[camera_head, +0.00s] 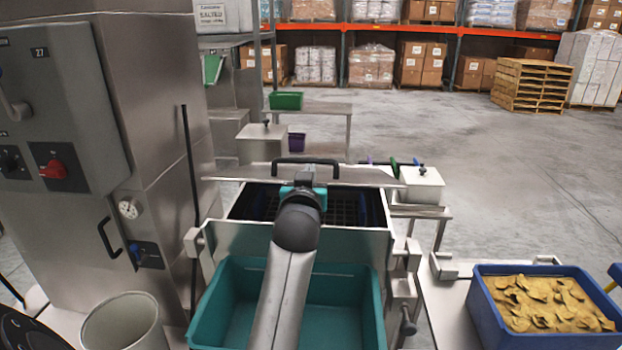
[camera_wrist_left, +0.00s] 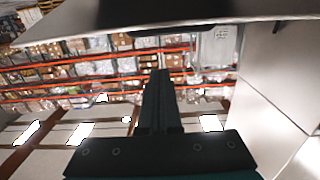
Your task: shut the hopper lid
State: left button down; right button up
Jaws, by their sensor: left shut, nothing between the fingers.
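The hopper lid (camera_head: 362,178) is a steel panel with a black bar handle (camera_head: 322,162), at the back of the hopper in the head view. I see it almost edge-on, and it stands open. The hopper (camera_head: 240,238) shows a dark opening with a grate below the lid. My left gripper (camera_head: 304,177) is in front of the lid near its middle, its tips partly hidden by my wrist. In the left wrist view, the shut, empty fingers (camera_wrist_left: 160,100) point toward a pale panel edge (camera_wrist_left: 70,28). Contact cannot be told. My right gripper is not seen.
A teal bin (camera_head: 345,305) sits in front of the hopper. A steel cabinet (camera_head: 165,120) stands close at the left. A blue crate of chips (camera_head: 485,310) is on a stand at the right. Open floor (camera_head: 520,175) lies beyond, before pallet racks.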

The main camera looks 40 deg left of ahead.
pick_arm(q)
jog(key=x, duration=0.5)
jog(key=shift+w+a+f, duration=0.1)
jog(key=shift+f, duration=0.15)
jog(key=shift+s+d+f, duration=0.15)
jog(key=shift+s+f, duration=0.05)
jog(key=shift+f, duration=0.35)
jog(key=shift+s+d+f, duration=0.1)
jog(key=shift+s+f, duration=0.15)
jog(key=shift+f, duration=0.3)
jog(key=shift+s+d+f, duration=0.15)
jog(key=shift+s+f, duration=0.05)
jog(key=shift+f, duration=0.35)
notch_tip(320, 180, down, 6)
jog(key=s+b, duration=0.1)
jog(key=b, duration=0.1)
jog(key=shift+s+d+r+b, duration=0.15)
jog(key=shift+s+d+b, duration=0.2)
jog(key=shift+d, duration=0.15)
jog(key=shift+r, duration=0.1)
